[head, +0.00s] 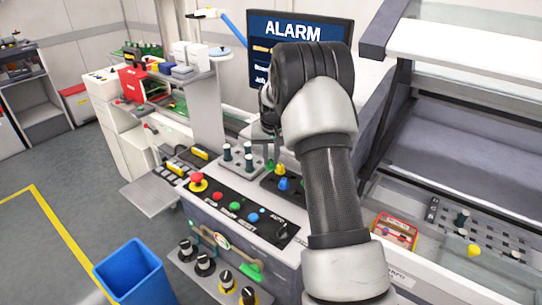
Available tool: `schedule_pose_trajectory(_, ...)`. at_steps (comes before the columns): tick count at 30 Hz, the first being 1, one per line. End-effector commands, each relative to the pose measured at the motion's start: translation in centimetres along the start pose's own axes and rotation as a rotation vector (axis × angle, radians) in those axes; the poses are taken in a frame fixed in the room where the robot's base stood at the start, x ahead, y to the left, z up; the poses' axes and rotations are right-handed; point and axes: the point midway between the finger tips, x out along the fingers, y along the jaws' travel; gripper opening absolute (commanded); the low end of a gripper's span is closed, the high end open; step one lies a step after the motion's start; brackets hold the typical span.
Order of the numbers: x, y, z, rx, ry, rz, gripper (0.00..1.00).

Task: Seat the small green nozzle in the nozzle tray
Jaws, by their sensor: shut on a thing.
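My gripper (269,135) is mostly hidden behind my own wrist; only its left side shows, pointing down. A small green nozzle (270,164) shows just below it, held in the jaws. My arm covers the tray's right part. The green nozzle appears above the tray's back left part; its exact height and any contact cannot be told.
A grey block (233,170) with several dark green pegs stands just left of the tray. The button panel (240,212) lies in front, with a red stop button (198,182). The alarm screen (300,38) stands behind. A blue bin (133,275) is on the floor.

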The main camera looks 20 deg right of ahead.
Motion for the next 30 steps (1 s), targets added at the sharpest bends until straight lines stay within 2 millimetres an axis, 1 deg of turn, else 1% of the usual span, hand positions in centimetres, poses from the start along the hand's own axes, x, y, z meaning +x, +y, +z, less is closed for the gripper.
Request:
schedule_pose_trajectory(1, 0.6, 0.0, 0.2, 0.0, -0.001, 0.0, 0.0)
schedule_pose_trajectory(18, 4.5, 0.0, 1.3, 0.0, -0.001, 0.0, 0.0)
schedule_pose_trajectory(24, 5.3, 0.0, 1.5, 0.0, 0.0, 0.0, 0.0)
schedule_pose_trajectory(30, 5.4, 0.0, 1.5, 0.0, 0.0, 0.0, 0.0)
